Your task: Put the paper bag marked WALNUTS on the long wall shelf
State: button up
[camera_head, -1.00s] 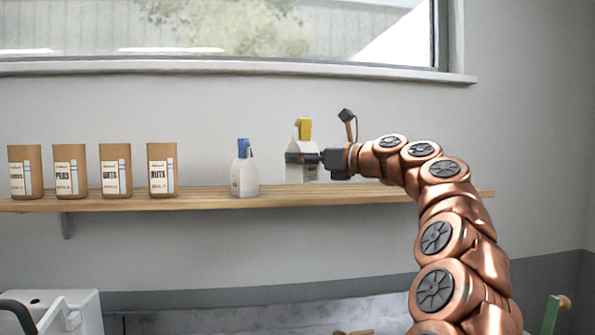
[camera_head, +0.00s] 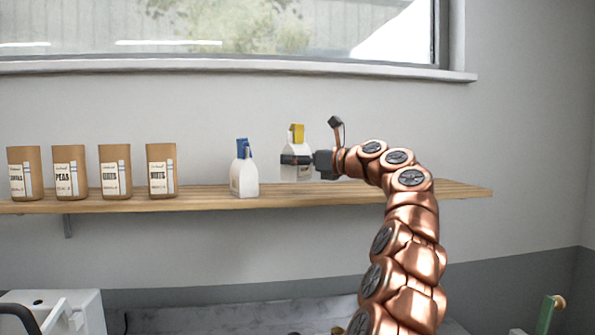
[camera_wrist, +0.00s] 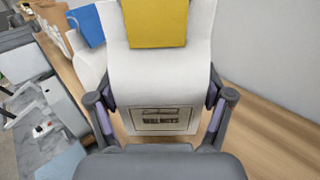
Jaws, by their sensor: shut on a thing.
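The walnuts bag (camera_head: 297,170) is a white paper bag with a yellow top. My gripper (camera_head: 296,160) is shut around its middle from the right, at the long wall shelf (camera_head: 350,193). In the wrist view the bag (camera_wrist: 160,75) stands upright between the two fingers of my gripper (camera_wrist: 158,108), and its label reads roughly WALNUTS. The wooden shelf (camera_wrist: 265,130) shows behind and below it. The bag's base looks at or just above the shelf board; I cannot tell if it touches.
A white bag with a blue top (camera_head: 244,172) stands on the shelf just left of the held bag. Several brown bags (camera_head: 115,172) stand in a row farther left. The shelf's right end (camera_head: 465,190) is bare. A window sill (camera_head: 250,66) runs above.

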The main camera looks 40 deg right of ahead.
aim_at(305, 172)
jog(key=shift+s+a+f+b, duration=0.1)
jog(key=shift+f+b, duration=0.55)
jog(key=shift+f, duration=1.05)
jog(key=shift+f, duration=0.1)
jog(key=o, duration=1.3)
jog(key=b+v, duration=0.1)
jog(key=v, duration=1.1)
jog(key=shift+b, duration=0.35)
